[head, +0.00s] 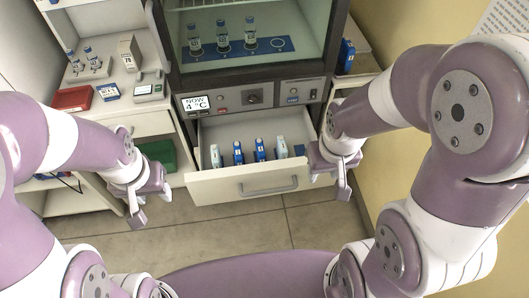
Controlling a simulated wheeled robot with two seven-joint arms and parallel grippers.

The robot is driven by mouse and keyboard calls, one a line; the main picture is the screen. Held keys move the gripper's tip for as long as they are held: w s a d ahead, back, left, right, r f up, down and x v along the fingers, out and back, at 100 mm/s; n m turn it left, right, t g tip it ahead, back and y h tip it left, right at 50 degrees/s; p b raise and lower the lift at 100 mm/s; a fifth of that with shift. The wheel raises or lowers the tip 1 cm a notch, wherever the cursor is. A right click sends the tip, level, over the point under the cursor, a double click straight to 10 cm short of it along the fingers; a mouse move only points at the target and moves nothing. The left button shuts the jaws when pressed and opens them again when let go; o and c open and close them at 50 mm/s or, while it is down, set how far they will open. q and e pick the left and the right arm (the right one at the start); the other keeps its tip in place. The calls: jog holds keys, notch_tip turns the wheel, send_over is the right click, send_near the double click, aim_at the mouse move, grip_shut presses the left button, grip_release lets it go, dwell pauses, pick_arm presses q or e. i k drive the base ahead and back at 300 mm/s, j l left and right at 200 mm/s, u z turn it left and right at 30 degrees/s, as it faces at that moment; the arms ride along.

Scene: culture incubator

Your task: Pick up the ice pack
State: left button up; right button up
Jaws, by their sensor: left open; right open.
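The drawer (205,190) under the incubator is pulled open. My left gripper (151,203) is open and empty, to the left of the drawer. My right gripper (330,181) is open and empty, beside the drawer's right front corner. Neither touches a pack.
The incubator (251,70) above the drawer holds capped bottles behind its glass; its display (196,104) reads 4 °C. A side bench at the left carries a red box (73,98), small devices and vials. A green bin (158,153) sits below. The floor (240,233) before the drawer is clear.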

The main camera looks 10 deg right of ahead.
aim_at(282, 150)
jog(key=i+l, duration=0.15)
jog(key=l, duration=0.2)
jog(key=i+l, duration=0.15)
jog(key=l, duration=0.15)
jog(key=i+l, duration=0.15)
jog(key=l, duration=0.2)
jog(key=i+l+u, duration=0.1)
jog(key=l, duration=0.25)
jog(key=i+l, duration=0.25)
jog(key=l, duration=0.05)
